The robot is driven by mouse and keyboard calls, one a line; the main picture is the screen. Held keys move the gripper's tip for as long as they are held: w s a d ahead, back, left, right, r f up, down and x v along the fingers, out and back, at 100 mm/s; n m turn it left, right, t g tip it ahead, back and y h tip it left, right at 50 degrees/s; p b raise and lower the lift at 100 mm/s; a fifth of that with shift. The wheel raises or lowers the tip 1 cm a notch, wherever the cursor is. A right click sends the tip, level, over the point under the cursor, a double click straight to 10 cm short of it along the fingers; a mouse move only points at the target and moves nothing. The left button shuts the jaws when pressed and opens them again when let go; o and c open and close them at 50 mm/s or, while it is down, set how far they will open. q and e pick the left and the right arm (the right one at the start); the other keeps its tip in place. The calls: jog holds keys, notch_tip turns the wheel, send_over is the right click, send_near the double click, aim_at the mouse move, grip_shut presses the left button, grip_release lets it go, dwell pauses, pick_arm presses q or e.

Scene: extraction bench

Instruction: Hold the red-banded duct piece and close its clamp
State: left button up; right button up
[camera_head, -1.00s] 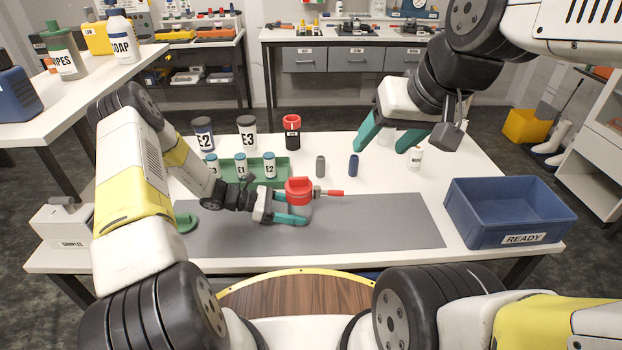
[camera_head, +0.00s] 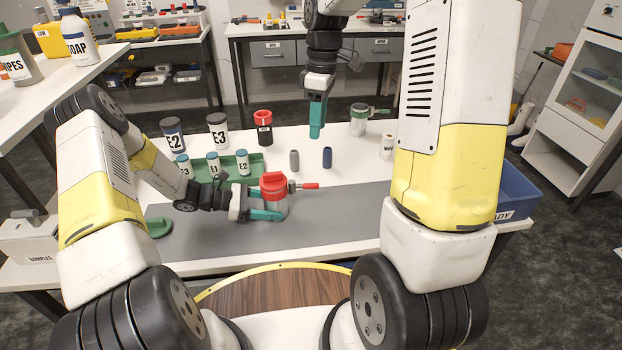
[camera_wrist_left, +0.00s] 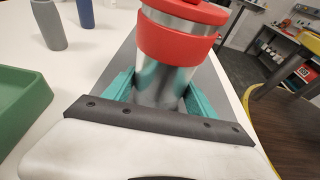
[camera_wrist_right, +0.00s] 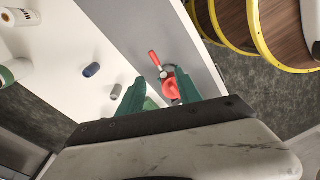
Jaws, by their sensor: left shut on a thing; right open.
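The red-banded duct piece (camera_head: 272,190) is a silver cylinder with a red band and top, upright over the grey mat. Its clamp lever (camera_head: 305,186) has a red handle that sticks out to the right; it also shows in the right wrist view (camera_wrist_right: 154,59). My left gripper (camera_head: 268,214) is shut around the piece's lower silver body, with a teal finger on each side in the left wrist view (camera_wrist_left: 160,98). My right gripper (camera_head: 316,130) is raised above the table, behind and right of the piece. In the right wrist view (camera_wrist_right: 158,90) it is open and empty, facing down towards the piece.
A green-banded piece (camera_head: 359,121), a white bottle (camera_head: 387,146), a blue cylinder (camera_head: 327,157) and a grey cylinder (camera_head: 294,160) stand behind the mat (camera_head: 340,215). A green tray (camera_head: 256,172) with small bottles is left. A blue bin (camera_head: 517,187) is right, partly hidden by my arm.

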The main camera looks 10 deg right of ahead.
aim_at(304, 186)
jog(key=f+n, duration=0.1)
jog(key=f, duration=0.5)
jog(key=w+a+f+n+g, duration=0.1)
jog(key=f, duration=0.5)
jog(key=f+n, duration=0.1)
jog(key=f, duration=0.6)
jog(key=shift+w+a+g+h, duration=0.2)
jog(key=shift+w+g+h, duration=0.1)
grip_shut()
dwell(0.6)
